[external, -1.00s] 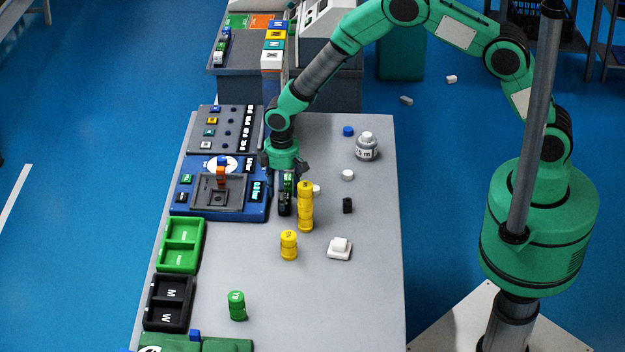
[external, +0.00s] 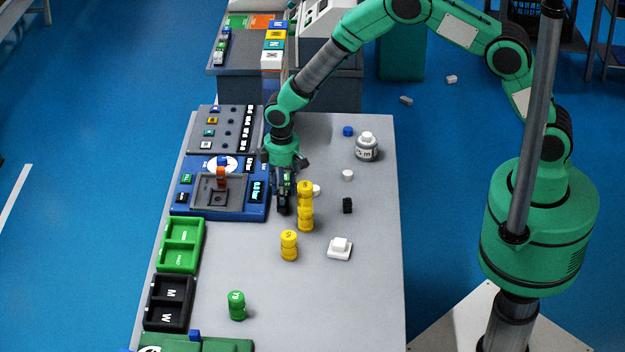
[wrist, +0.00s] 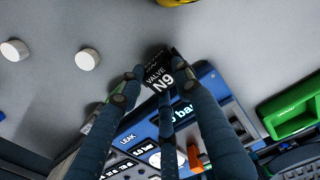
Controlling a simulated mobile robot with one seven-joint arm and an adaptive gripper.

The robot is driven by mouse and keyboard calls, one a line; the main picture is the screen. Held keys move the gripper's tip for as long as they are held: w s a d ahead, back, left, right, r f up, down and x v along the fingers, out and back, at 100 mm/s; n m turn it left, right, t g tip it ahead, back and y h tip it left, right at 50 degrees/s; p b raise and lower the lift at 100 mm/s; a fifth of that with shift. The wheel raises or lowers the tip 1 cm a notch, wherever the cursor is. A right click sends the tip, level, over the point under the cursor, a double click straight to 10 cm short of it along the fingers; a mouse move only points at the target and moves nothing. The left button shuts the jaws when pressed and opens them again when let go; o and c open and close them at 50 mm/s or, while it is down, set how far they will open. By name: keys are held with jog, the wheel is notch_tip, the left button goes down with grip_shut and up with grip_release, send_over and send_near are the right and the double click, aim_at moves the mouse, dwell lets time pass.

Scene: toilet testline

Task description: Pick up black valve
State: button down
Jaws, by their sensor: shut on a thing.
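The black valve, labelled "VALVE N9", stands in the wrist view (wrist: 158,76) between my fingertips, beside the blue test panel (wrist: 212,92). In the external view the black valve (external: 284,208) is dark and partly hidden by my fingers, just left of a yellow stack. My gripper (external: 284,193) reaches down over it from above. In the wrist view my gripper (wrist: 157,82) has its fingers closed in around the valve, so it is shut on it. The valve's lower part is hard to make out, and I cannot tell whether it is clear of the table.
A tall yellow stack (external: 305,207) stands close on the right. A shorter yellow piece (external: 289,246), a small black part (external: 347,205) and a white block (external: 340,248) are nearby. Green (external: 181,246) and black (external: 168,302) trays line the left edge. The table's front right is clear.

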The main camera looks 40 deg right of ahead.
notch_tip(320, 180, up, 2)
jog(key=shift+r, duration=0.25)
jog(key=s+d+r, duration=0.1)
jog(key=s+d, duration=0.7)
jog(key=s, duration=0.5)
jog(key=shift+s+d+r+p, duration=0.15)
jog(key=shift+s+d+p, duration=0.15)
jog(key=shift+p, duration=0.05)
